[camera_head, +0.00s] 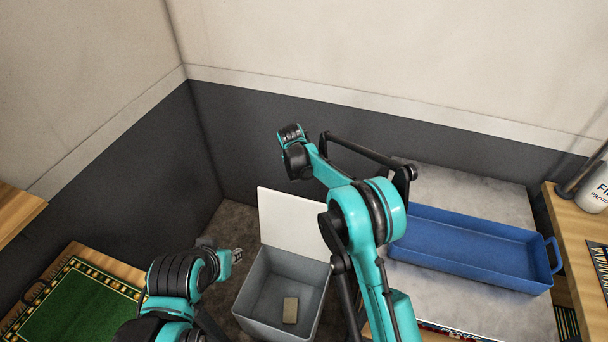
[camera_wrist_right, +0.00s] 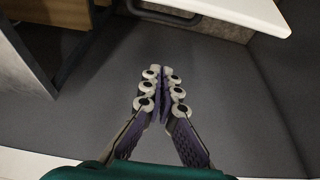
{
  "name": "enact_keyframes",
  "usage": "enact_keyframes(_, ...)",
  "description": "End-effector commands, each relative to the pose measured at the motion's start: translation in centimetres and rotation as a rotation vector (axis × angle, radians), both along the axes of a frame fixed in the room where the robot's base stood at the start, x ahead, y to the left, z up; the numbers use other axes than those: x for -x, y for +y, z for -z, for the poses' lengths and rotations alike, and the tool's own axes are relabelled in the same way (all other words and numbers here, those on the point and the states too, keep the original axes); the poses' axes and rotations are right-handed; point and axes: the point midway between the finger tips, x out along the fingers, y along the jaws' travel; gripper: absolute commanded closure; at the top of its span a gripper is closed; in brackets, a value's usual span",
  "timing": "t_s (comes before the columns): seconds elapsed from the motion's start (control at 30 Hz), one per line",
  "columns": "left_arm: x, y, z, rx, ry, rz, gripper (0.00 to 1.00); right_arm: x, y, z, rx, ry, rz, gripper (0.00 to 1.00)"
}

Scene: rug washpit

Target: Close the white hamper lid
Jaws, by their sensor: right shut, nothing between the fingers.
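The white hamper lid (camera_head: 289,220) stands open and raised at the back of the grey hamper bin (camera_head: 258,272) in the head view. A small tan block (camera_head: 290,309) lies inside the open bin. My left gripper (camera_head: 237,255) is just left of the bin near its back corner; it is too small to tell its jaw state. My right arm crosses in front of the lid's right part and reaches toward the back wall. My right gripper (camera_wrist_right: 164,75) is shut and empty in the right wrist view, with its fingertips together over dark grey surface.
A blue tray (camera_head: 470,243) lies on a grey-topped table (camera_head: 490,203) at right. A white bottle (camera_head: 596,190) stands on a wooden surface at far right. A green rug piece (camera_head: 75,312) lies at lower left. Dark-and-cream walls close off the corner behind the hamper.

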Motion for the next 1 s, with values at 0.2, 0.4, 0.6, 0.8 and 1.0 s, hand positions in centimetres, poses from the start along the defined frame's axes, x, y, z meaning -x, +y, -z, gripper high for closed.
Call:
enact_keyframes(0.2,0.0,0.0,1.0,0.0,0.0,0.0,0.69,-0.9,-0.3,2.8,0.001,0.0,0.001,1.0)
enact_keyframes(0.4,0.0,0.0,2.3,0.0,0.0,0.0,0.69,-2.4,-0.9,6.9,0.001,0.0,0.001,1.0)
enact_keyframes(0.6,0.0,0.0,3.4,0.0,0.0,0.0,0.69,-2.5,-0.8,9.5,0.001,0.0,-0.002,1.0)
enact_keyframes(0.8,0.0,0.0,4.0,0.0,0.0,0.0,0.69,-0.2,-0.1,9.4,0.001,-0.001,-0.001,1.0)
enact_keyframes(1.0,0.0,0.0,4.1,0.0,0.0,0.0,0.69,0.4,0.1,9.4,0.0,-0.001,0.0,1.0)
